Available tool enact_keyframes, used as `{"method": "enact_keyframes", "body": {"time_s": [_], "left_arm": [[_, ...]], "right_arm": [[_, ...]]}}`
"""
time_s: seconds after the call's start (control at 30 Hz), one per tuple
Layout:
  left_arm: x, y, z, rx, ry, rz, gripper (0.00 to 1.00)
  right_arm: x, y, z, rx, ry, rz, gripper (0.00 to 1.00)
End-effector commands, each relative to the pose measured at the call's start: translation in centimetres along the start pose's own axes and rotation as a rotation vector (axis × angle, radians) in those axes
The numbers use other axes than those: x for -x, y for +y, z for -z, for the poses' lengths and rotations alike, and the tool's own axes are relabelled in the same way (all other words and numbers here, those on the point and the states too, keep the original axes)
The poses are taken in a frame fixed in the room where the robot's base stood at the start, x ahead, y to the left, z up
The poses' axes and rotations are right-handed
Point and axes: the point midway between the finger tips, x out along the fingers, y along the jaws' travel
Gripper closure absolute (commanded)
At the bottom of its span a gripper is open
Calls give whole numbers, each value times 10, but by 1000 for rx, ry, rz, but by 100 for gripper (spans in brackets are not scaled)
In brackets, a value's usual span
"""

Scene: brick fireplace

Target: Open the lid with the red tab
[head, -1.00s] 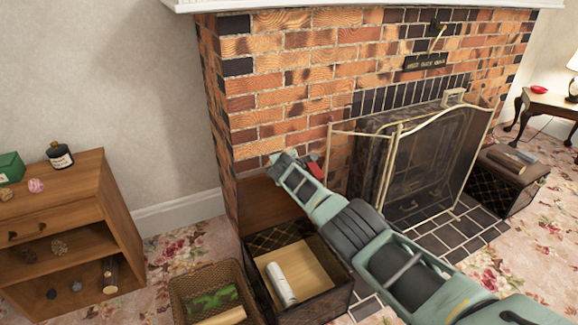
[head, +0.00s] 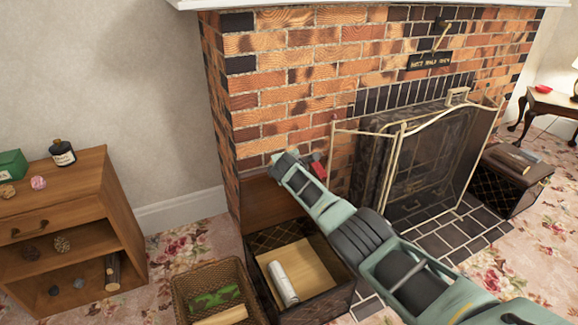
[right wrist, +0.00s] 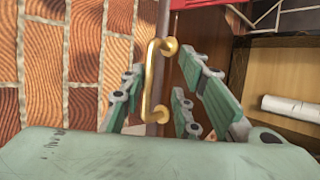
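The wooden lid (head: 270,207) of the box stands raised at the brick wall, behind the open box (head: 318,304). A red tab (head: 318,172) shows beside my right gripper (head: 284,163), and red also shows at the top of the right wrist view (right wrist: 198,3). In that view a brass handle (right wrist: 150,80) lies between the fingers of my right gripper (right wrist: 160,92), with gaps on both sides. The gripper is open around the handle. My arm hides part of the lid. My left gripper is not in view.
Inside the box are a pale board (head: 310,262) and a white roll (head: 283,283). A wicker basket (head: 185,315) stands left of the box, and a wooden cabinet (head: 118,205) farther left. The brass fireplace screen (head: 400,160) stands behind and right of my arm.

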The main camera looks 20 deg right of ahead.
Motion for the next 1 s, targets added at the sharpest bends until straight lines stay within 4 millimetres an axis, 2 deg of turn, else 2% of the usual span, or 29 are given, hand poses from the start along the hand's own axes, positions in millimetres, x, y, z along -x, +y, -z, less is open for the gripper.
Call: {"method": "enact_keyframes", "body": {"time_s": [0.37, 1.0], "left_arm": [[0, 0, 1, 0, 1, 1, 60], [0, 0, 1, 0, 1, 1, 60]], "right_arm": [[29, 0, -1, 1, 2, -3, 73], [108, 2, -1, -1, 3, -6, 73]]}}
